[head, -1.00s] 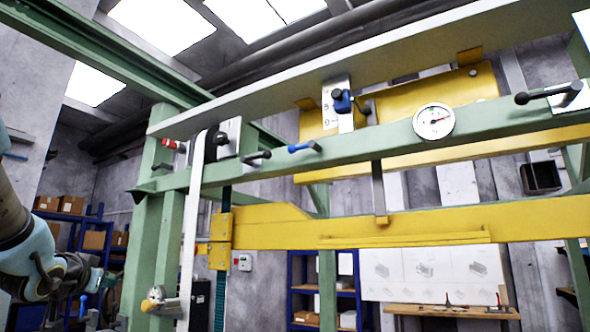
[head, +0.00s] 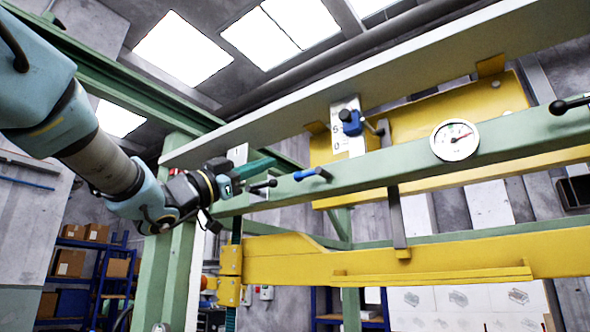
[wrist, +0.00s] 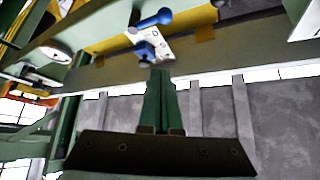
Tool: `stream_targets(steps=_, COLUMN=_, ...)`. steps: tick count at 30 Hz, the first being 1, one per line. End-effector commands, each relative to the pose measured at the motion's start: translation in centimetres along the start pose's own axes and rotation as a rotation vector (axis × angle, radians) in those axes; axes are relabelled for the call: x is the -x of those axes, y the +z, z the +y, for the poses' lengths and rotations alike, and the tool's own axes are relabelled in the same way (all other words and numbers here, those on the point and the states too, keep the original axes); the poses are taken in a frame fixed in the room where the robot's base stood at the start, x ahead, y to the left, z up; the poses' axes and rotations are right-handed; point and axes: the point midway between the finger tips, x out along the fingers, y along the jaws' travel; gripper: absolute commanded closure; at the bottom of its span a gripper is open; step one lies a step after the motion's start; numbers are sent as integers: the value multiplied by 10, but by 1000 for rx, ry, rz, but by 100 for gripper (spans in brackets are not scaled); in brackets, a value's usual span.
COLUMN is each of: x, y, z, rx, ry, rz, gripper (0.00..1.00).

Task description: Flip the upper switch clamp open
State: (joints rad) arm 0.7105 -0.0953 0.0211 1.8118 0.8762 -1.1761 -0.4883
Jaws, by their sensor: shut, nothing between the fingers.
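A blue-handled lever (head: 313,173) sits on the front of the green beam, with a black-handled lever (head: 263,185) to its left. Higher up, a blue knob clamp (head: 351,122) sits on a white plate marked with digits. I cannot tell for certain which is the upper switch clamp. My gripper (head: 258,167) is shut and empty, just above the black-handled lever and left of the blue-handled one, with no visible contact. In the wrist view its green fingers (wrist: 158,98) are together; a blue handle (wrist: 152,20) and a blue knob (wrist: 145,50) by the marked plate lie beyond.
The green beam (head: 400,165) crosses in front, with a round gauge (head: 455,139) to the right. A grey plate (head: 420,75) runs above it and a yellow bar (head: 420,255) below. Blue shelves with boxes (head: 75,262) stand at the back left.

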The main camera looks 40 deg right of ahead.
Motion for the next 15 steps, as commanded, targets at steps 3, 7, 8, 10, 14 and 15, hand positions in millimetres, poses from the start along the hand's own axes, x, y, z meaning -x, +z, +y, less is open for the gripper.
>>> stream_targets(steps=3, x=-1, y=0, z=0, rx=0, ry=-1, rz=-1, gripper=100)
stream_targets(steps=7, x=-9, y=-1, z=-1, rx=1, ry=0, rz=0, gripper=100)
stream_targets(steps=8, x=-13, y=-2, z=-1, rx=1, ry=1, rz=0, gripper=100)
stream_targets(steps=10, x=-24, y=-2, z=-2, rx=1, ry=1, rz=-1, gripper=100)
stream_targets(steps=14, x=-50, y=-3, z=-3, rx=2, ry=0, rz=-1, gripper=100)
stream_targets(steps=15, x=-59, y=-3, z=-2, rx=3, ry=1, rz=-1, gripper=100)
